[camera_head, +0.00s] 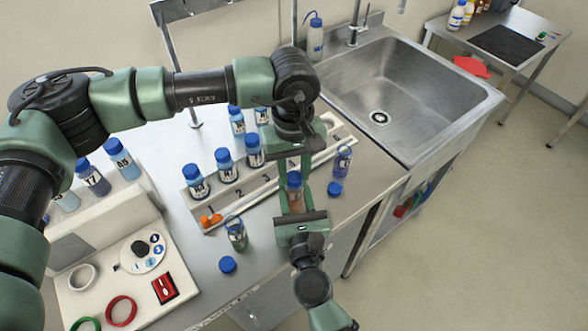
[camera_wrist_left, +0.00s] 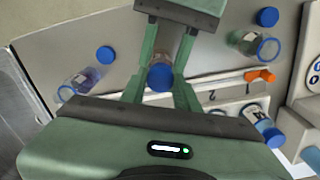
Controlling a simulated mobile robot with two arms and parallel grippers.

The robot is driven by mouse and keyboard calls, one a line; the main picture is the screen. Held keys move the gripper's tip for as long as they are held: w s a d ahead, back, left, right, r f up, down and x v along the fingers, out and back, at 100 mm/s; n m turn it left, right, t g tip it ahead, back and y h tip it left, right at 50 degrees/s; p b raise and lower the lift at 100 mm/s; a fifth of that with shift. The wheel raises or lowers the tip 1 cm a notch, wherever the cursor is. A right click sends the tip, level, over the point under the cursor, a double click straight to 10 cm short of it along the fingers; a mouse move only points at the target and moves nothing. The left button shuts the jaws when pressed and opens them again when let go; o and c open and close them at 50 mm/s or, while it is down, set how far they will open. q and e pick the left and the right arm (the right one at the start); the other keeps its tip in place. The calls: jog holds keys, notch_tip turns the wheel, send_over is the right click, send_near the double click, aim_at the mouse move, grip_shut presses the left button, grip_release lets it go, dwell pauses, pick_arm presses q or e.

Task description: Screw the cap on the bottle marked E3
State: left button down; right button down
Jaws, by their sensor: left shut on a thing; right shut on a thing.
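A bottle with orange-brown contents (camera_head: 295,201) stands upright between my two grippers, with a blue cap (camera_head: 293,178) at its top. My left gripper (camera_head: 294,174) comes from above and is shut on the cap; the cap also shows between its fingers in the left wrist view (camera_wrist_left: 160,78). My right gripper (camera_head: 295,205) reaches in from the front and is shut on the bottle's body. The fingers hide the bottle's label, so I cannot read E3. I cannot tell whether the cap sits fully down on the neck.
An uncapped bottle (camera_head: 342,163) stands to the right with a loose blue cap (camera_head: 333,188) beside it. Another uncapped bottle (camera_head: 236,234) and loose cap (camera_head: 227,264) are at front left. A numbered rack (camera_head: 222,213) holds capped bottles. The sink (camera_head: 405,100) lies behind right.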

pick_arm(q)
jog(key=m, duration=0.7)
jog(key=shift+m, duration=0.3)
jog(key=m, duration=0.8)
jog(key=c, duration=1.1)
grip_release()
jog(key=shift+o, duration=0.2)
jog(key=shift+r, duration=2.25)
